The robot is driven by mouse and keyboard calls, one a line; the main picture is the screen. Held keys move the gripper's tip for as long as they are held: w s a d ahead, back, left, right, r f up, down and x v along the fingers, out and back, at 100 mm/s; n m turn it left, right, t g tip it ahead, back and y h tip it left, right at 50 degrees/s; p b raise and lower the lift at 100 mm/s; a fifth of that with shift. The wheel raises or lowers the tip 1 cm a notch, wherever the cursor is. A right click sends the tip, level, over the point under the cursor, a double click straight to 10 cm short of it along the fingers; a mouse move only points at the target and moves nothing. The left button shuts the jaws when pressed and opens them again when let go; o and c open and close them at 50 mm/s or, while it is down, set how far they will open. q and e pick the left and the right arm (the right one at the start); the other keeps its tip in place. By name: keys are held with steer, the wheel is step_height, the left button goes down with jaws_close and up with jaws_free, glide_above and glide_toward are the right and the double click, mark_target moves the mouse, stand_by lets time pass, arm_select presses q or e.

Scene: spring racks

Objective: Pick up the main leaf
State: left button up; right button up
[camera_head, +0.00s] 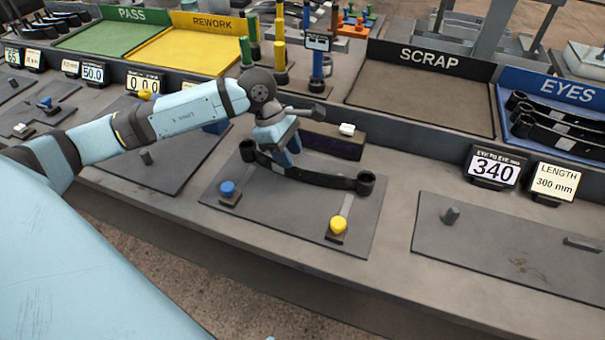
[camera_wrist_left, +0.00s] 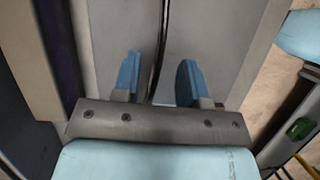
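The main leaf, a dark curved bar with a rolled eye at each end (camera_head: 325,180), lies across a grey plate (camera_head: 290,225) in the middle of the bench. My left gripper (camera_head: 283,160) points down over the leaf, left of its middle. In the left wrist view the gripper's two blue fingers (camera_wrist_left: 158,82) stand apart. The thin dark edge of the leaf (camera_wrist_left: 158,45) runs between them, with a gap on both sides. The gripper hides part of the leaf in the head view. My right gripper is not in view.
A blue knob (camera_head: 228,188) and a yellow knob (camera_head: 338,224) stand on the plate. A dark box (camera_head: 332,143) sits behind the leaf. Behind are the PASS (camera_head: 115,38), REWORK (camera_head: 185,55), SCRAP (camera_head: 425,100) and EYES (camera_head: 540,84) trays. Another plate (camera_head: 510,245) lies to the right.

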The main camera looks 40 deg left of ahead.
mark_target(298, 180)
arm_select(q)
steer(key=shift+d+f, duration=0.15)
steer(key=shift+f, duration=0.25)
steer(key=b+x, duration=0.1)
steer(key=x, duration=0.4)
steer(key=shift+b, duration=0.3)
jaws_close()
steer(key=shift+w+r, duration=0.1)
steer(key=shift+r, duration=0.05)
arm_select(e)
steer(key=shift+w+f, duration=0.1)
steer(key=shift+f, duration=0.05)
